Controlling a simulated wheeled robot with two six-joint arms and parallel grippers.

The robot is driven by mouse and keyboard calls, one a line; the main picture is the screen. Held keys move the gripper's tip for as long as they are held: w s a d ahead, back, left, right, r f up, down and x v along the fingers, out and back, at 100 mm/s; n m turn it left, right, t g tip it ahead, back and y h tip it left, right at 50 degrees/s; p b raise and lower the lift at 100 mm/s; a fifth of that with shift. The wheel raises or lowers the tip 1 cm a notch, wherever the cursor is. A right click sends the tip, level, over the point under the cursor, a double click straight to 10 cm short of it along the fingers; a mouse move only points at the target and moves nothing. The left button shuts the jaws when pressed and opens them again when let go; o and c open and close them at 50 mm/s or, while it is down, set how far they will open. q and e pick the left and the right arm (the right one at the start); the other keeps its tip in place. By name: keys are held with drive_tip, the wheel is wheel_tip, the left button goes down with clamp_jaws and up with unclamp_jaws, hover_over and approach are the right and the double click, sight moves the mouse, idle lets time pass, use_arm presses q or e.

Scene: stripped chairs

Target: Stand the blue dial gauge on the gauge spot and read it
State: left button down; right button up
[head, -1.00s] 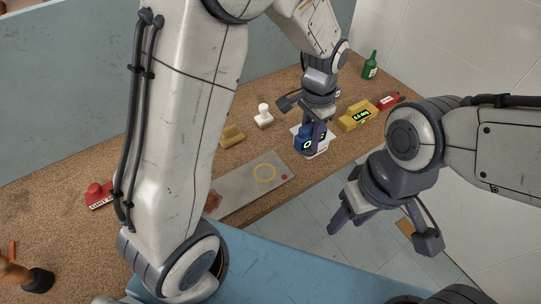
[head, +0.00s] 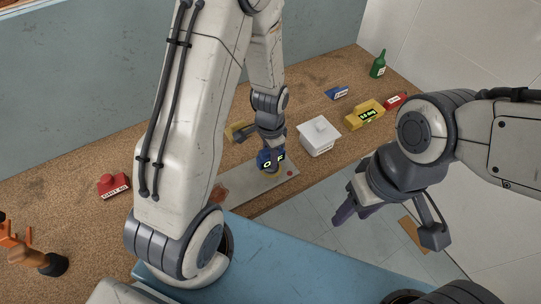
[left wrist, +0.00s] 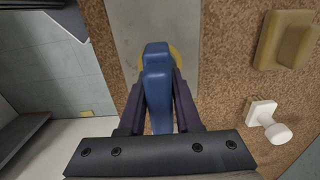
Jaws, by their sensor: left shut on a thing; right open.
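The gauge is over the yellow ring on the grey plate (head: 250,187), covering most of the ring in the head view. In the left wrist view the gauge (left wrist: 157,88) sits between the fingers, with the yellow ring (left wrist: 176,54) partly showing behind it. I cannot tell whether the gauge touches the plate. My right gripper (head: 352,203) is open and empty, off the bench's front edge.
Yellow (head: 364,112), red (head: 396,101) and blue (head: 337,93) blocks and a green bottle (head: 378,65) are behind. A red labelled object (head: 112,187) is left. A white knobbed piece (left wrist: 268,118) shows in the wrist view.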

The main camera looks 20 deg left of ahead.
use_arm(q)
drive_tip(key=shift+f, duration=0.2)
drive_tip(key=shift+f, duration=0.2)
drive_tip(key=c, duration=0.6)
unclamp_jaws()
drive_tip(key=shift+r, duration=0.1)
